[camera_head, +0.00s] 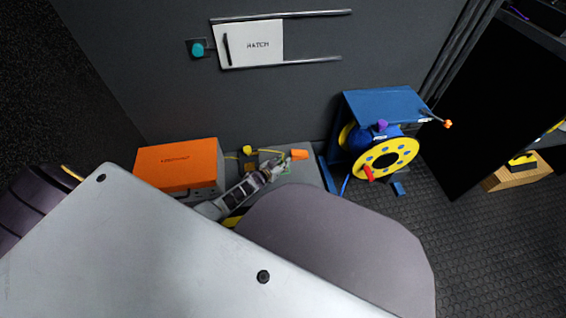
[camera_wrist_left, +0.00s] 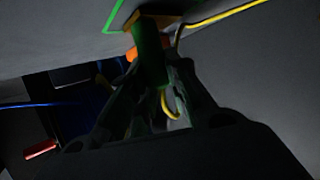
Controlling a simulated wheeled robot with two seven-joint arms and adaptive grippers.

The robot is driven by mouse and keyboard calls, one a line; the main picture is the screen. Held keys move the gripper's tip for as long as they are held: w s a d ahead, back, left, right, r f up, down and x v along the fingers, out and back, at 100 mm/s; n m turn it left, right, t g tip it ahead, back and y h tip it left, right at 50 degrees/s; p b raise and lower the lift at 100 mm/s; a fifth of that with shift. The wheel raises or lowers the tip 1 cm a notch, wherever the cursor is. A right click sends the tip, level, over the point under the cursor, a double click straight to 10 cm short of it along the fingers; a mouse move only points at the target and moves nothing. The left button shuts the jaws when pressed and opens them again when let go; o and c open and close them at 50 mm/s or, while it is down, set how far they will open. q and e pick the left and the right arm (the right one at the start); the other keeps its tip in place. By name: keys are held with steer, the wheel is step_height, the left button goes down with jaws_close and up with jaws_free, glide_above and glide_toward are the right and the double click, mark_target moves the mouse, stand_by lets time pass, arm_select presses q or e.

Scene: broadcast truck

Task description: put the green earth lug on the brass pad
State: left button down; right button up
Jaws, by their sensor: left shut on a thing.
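My left gripper (camera_head: 268,174) reaches over a grey box top low against the wall. In the left wrist view its fingers (camera_wrist_left: 151,85) are shut on the dark green earth lug (camera_wrist_left: 151,52), which stands up between the fingertips. The lug's far end is at the brass pad (camera_wrist_left: 150,20), which shows as a brownish patch inside a green outline; I cannot tell whether they touch. In the head view the gripper mostly hides the lug and the pad. My right gripper is not in view.
An orange piece (camera_head: 298,154) is beside the fingertips. A yellow cable (camera_wrist_left: 222,14) runs close by. An orange box (camera_head: 178,166) stands left of the gripper, and a blue-framed yellow cable reel (camera_head: 398,153) stands to the right. A hatch sign (camera_head: 252,44) is on the wall.

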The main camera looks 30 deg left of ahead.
arm_select(q)
steer(key=c, duration=1.4)
jaws_free()
steer(key=shift+f, duration=0.1)
steer(key=shift+o, duration=0.2)
